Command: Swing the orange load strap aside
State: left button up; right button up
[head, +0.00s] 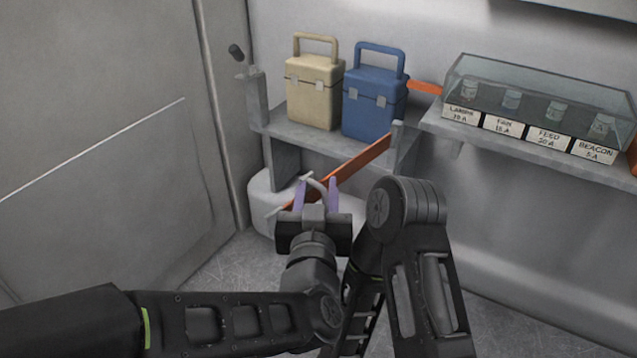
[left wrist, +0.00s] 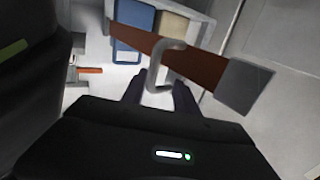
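The orange load strap (head: 358,163) runs slanting across the front of the low shelf, from the shelf's right post down to the left. In the left wrist view the strap (left wrist: 205,68) ends in a grey block (left wrist: 245,86) and carries a grey loop handle (left wrist: 156,72). My left gripper (head: 316,186) is at the handle with its purple fingers apart. In the left wrist view the fingertips (left wrist: 158,92) lie on either side of the handle's lower part; I cannot tell whether they touch it. My right gripper does not show.
A beige box (head: 314,92) and a blue box (head: 373,104) stand on the grey shelf (head: 318,138) behind the strap. A glass-covered fuse case (head: 540,92) sits on the right ledge. A grey door (head: 100,120) is at left. My right arm's dark links stand close beside the left gripper.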

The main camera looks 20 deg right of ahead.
pick_arm(q)
jog(key=p+v, duration=0.1)
jog(key=v, duration=0.5)
jog(key=shift+s, duration=0.3)
jog(key=shift+a, duration=0.15)
